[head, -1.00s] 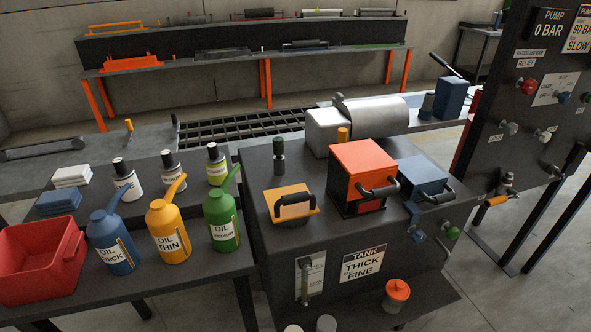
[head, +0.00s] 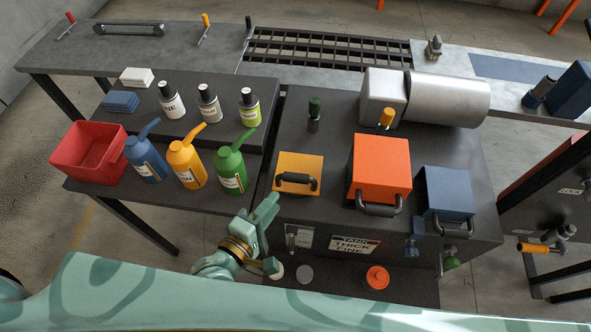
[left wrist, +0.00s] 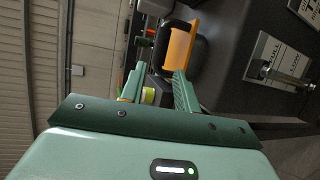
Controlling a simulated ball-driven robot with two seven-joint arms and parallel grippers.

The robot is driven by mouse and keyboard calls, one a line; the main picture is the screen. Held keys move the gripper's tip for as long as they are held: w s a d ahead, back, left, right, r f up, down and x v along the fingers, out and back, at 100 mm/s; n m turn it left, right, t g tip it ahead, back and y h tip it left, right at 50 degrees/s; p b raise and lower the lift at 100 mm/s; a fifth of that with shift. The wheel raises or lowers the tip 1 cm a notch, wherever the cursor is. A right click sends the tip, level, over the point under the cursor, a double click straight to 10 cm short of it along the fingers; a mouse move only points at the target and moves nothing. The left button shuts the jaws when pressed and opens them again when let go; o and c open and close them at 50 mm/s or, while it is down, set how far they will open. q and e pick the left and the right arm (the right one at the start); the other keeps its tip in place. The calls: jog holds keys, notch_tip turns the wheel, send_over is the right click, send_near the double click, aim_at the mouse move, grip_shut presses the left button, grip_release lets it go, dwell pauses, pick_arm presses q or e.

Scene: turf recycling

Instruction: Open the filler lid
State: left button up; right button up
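A yellow-orange lid (head: 300,164) with a black bar handle (head: 296,182) lies closed on the dark tank bench; I take it to be the filler lid. In the left wrist view the lid's orange edge (left wrist: 181,52) and its dark handle stand just ahead of my fingers. My left gripper (head: 268,207) is in front of the lid, a little left of and below its handle. In the left wrist view the left gripper (left wrist: 158,82) has its two fingers apart with nothing held between them. My right gripper is not in view.
Right of the lid stand an orange-red box (head: 382,165) and a blue box (head: 449,190), both with black handles. Green (head: 230,168), yellow (head: 185,163) and blue oil cans stand to the left, near a red bin (head: 90,152). A gauge plate (head: 299,236) is on the tank's front.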

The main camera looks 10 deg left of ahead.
pick_arm(q)
jog(key=b, duration=0.1)
send_near(299, 167)
jog(key=w+d, duration=0.1)
jog(key=w+d+r, duration=0.1)
jog(key=w, duration=0.1)
jog(key=w+d+r, duration=0.1)
jog(key=d, duration=0.1)
jog(key=shift+w+r, duration=0.25)
